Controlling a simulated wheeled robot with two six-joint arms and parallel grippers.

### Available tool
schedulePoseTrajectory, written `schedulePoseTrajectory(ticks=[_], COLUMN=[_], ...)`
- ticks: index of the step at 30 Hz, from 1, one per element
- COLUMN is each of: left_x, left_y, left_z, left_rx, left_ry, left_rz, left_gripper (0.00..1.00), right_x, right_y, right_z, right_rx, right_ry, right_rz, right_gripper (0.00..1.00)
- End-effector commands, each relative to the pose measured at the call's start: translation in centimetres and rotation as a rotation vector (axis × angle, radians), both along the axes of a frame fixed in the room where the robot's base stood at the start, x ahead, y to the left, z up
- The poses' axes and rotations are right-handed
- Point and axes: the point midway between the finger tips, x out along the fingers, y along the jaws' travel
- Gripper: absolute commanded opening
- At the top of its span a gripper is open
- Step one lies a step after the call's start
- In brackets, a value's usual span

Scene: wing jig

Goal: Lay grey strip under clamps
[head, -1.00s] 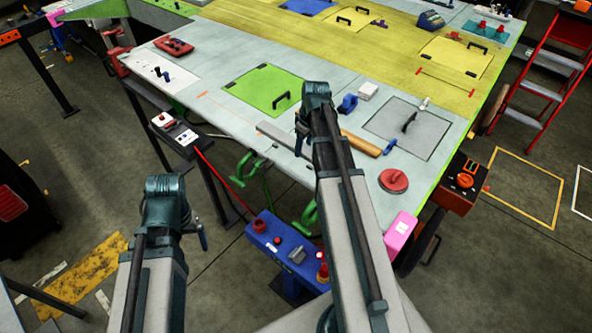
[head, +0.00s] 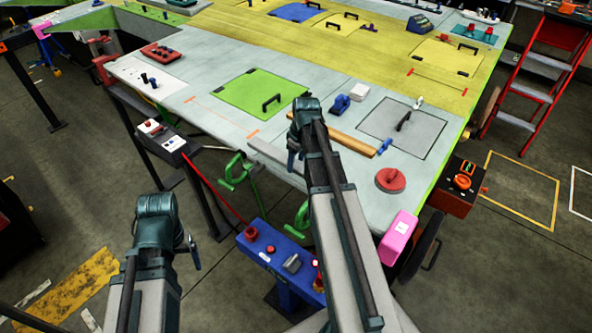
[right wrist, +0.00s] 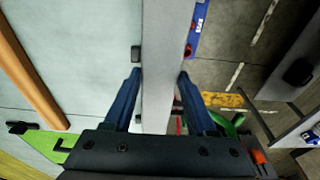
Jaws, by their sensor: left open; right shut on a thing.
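The grey strip (head: 268,153) is long and flat and lies along the table's front edge in the head view; whether it touches the table is unclear. My right gripper (head: 293,160) is shut on it, with one finger on each side of the strip (right wrist: 163,60) in the right wrist view. My right arm hides part of the strip. Two green clamps show at the front edge, one (head: 234,173) near the strip's left end and one (head: 301,216) beside my right arm. My left gripper (head: 193,252) is open and empty, off the table in front.
A wooden bar (head: 352,142) lies behind my right gripper, with a blue clamp-like piece (head: 341,104) beyond. A red disc (head: 390,180) and pink box (head: 399,238) are at right. A blue control box (head: 283,258) stands below the edge. A green panel (head: 258,93) lies behind the strip.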

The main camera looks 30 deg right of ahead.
Motion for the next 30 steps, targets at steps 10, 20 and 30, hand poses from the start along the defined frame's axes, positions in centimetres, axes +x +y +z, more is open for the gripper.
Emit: schedulePoseTrajectory(ticks=[10,20,30], left_x=[0.0,0.0,0.0], left_y=[0.0,0.0,0.0], left_z=[-2.9,-3.4,-4.1], left_rx=[0.001,0.001,0.001], left_ry=[-0.001,-0.001,-0.001], left_rz=[-0.001,-0.002,-0.004], left_gripper=[0.87,0.87,0.87], right_x=[0.0,0.0,-0.1], right_y=[0.0,0.0,0.1], right_z=[-2.9,-3.4,-4.1], right_rx=[0.0,0.0,0.002], right_ry=[0.0,0.0,0.003], right_rz=[0.0,0.0,0.0], right_gripper=[0.0,0.0,0.0])
